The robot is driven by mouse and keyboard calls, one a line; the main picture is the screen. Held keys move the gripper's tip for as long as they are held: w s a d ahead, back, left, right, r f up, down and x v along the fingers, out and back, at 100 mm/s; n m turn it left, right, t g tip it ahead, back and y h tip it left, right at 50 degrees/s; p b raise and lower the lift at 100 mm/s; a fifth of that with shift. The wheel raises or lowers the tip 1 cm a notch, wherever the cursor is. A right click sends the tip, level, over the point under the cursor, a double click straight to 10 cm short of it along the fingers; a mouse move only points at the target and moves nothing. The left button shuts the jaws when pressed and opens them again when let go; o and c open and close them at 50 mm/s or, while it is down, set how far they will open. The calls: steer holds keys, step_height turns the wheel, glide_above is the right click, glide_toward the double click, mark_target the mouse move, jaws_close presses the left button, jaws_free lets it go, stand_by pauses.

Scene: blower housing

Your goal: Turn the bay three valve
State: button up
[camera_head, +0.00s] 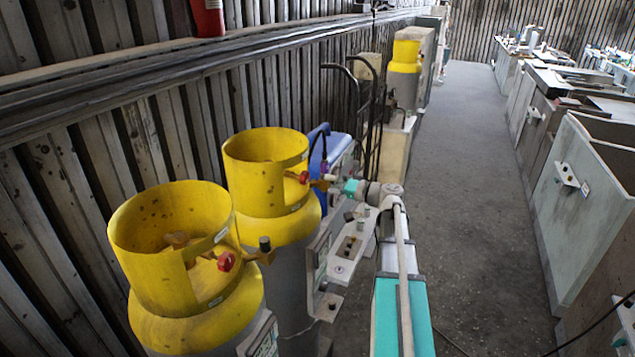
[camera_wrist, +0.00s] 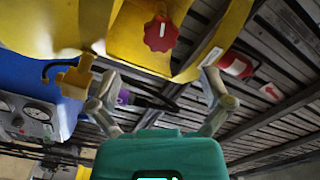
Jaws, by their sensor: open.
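Two grey gas cylinders with yellow collars stand by the wall in the head view, a near one (camera_head: 175,250) and a farther one (camera_head: 265,190). The near one has a red valve knob (camera_head: 226,261). The farther one has another red knob (camera_head: 303,177) in its collar opening. No bay label is readable. My gripper (camera_head: 328,183) is beside the farther knob, to its right. In the wrist view my gripper (camera_wrist: 155,52) is open, with a finger on each side and nothing between them. A red knob (camera_wrist: 160,33) with a white mark lies ahead, apart from the fingers.
A yellow fitting (camera_wrist: 75,78) is close to my left finger in the wrist view. A blue unit with gauges (camera_wrist: 35,115) is at left. A white bracket (camera_head: 350,245) stands below my gripper. A red extinguisher (camera_head: 208,17) hangs on the wall. The aisle floor (camera_head: 490,210) is clear.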

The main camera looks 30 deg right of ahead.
steer(key=shift+v, duration=1.55)
